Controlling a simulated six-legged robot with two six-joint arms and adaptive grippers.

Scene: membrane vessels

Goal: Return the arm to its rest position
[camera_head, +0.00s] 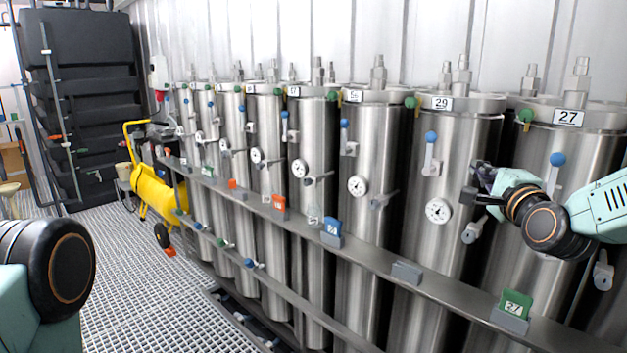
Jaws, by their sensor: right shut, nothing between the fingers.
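My right arm comes in from the right edge, and its dark gripper (478,184) is in front of the steel vessels, between the vessel labelled 29 (425,260) and the vessel labelled 27 (535,255). The gripper is shut and holds nothing. It is near the valve and gauge of vessel 29; I cannot tell if it touches the vessel. At the lower left a teal and black part of my left arm shows. The left gripper is out of the picture.
A row of steel vessels runs along the wall. A rail (385,277) in front carries coloured tags, including a green 27 tag (514,305) and a blue tag (332,229). The grating floor (140,275) is open.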

